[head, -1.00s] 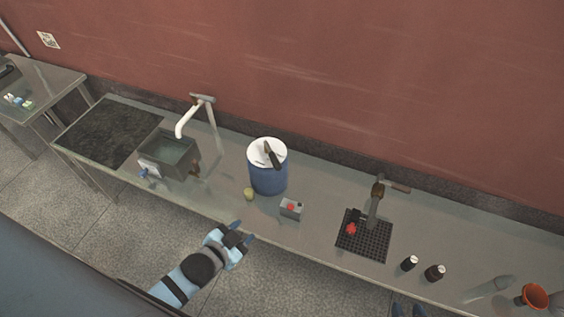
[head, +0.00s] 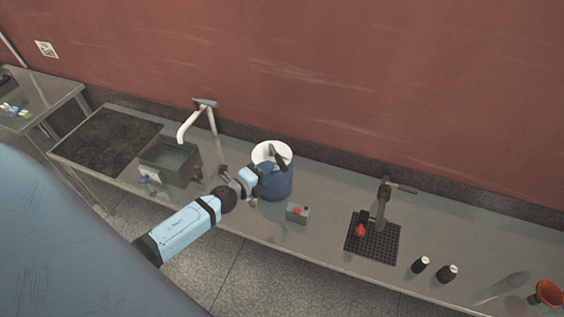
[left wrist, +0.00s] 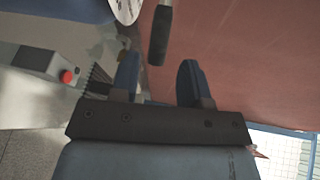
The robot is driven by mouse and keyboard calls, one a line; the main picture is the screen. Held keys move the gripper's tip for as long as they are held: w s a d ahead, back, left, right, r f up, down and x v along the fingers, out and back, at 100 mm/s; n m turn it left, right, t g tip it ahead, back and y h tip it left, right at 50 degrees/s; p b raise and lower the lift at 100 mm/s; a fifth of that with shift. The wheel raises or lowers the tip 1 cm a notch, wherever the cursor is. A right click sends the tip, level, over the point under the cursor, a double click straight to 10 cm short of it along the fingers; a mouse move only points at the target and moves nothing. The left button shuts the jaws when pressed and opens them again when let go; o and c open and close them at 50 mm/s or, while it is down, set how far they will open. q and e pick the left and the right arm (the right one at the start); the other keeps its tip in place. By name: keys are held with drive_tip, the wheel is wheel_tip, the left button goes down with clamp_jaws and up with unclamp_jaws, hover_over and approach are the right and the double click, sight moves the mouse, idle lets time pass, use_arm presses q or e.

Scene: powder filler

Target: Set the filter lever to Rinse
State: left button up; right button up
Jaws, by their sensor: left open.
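The filter is a blue drum (head: 279,187) with a white top (head: 262,151) on the long metal bench. A dark lever handle (head: 279,157) lies across the top; any setting marks are too small to read. My left gripper (head: 262,178) is at the drum's front left side, covering part of it. In the left wrist view the lever handle (left wrist: 160,35) hangs in front of the open gripper (left wrist: 158,76), between the lines of its two fingers, which seem not to touch it. The edge of the white top (left wrist: 126,8) shows above. My right gripper is out of view.
A grey box with a red button (head: 298,212) stands right of the drum. A sink with a white tap (head: 188,125) is on the left. A black grid mat (head: 372,241) with a stand and small bottles (head: 420,265) are further right. A red wall runs behind.

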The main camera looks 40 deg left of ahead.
sight(281, 163)
use_arm(q)
drive_tip(key=x, duration=0.7)
drive_tip(key=shift+s+f, duration=0.1)
clamp_jaws()
